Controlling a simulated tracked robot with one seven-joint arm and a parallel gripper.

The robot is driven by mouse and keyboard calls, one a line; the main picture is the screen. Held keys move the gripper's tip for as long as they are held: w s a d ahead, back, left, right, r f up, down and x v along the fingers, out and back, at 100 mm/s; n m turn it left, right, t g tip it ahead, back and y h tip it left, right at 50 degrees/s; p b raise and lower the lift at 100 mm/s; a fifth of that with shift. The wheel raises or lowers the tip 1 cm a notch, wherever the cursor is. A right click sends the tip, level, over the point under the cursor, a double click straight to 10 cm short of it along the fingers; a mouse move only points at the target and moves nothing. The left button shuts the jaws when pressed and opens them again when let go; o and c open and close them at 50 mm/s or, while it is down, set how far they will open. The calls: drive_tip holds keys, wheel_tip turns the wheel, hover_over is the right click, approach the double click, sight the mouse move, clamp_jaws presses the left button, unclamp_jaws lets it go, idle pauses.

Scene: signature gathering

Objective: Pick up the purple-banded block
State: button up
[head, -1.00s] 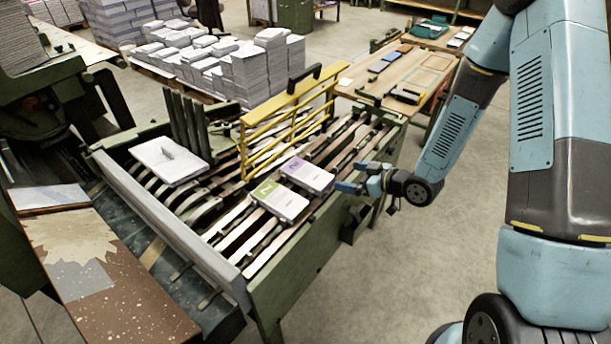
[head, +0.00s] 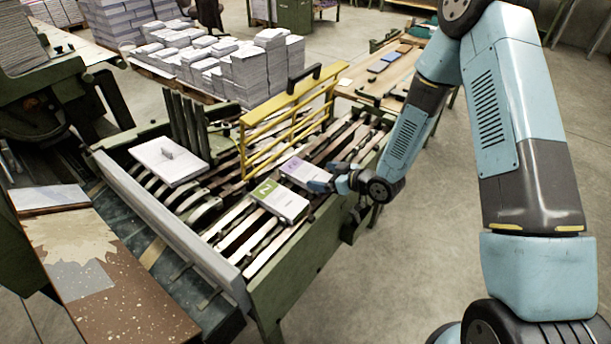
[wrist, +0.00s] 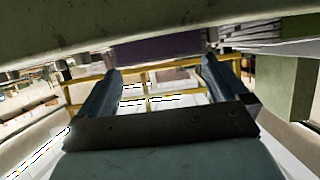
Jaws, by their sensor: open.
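The purple-banded block (head: 298,168) is white with a purple band and lies flat on the slatted machine bed. My gripper (head: 316,184) is open at the block's right end, with the fingertips overlapping that end in the head view. In the wrist view, the purple band (wrist: 157,47) shows between and just beyond the two open fingers of my gripper (wrist: 162,75). I cannot tell whether the fingers touch the block.
A green-banded block (head: 281,203) lies close beside it, toward the front left. A yellow guard frame (head: 290,119) stands behind both blocks. Open floor is to the right of the machine.

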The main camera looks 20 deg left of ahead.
sight(312, 174)
drive_tip(key=x, duration=0.4)
drive_tip(key=shift+a+f, duration=0.15)
drive_tip(key=shift+f, duration=0.15)
drive_tip(key=shift+s, duration=0.1)
drive_tip(key=shift+c, duration=0.2)
drive_tip(key=c, duration=0.7)
drive_tip(key=shift+c, duration=0.5)
drive_tip(key=shift+r, duration=0.15)
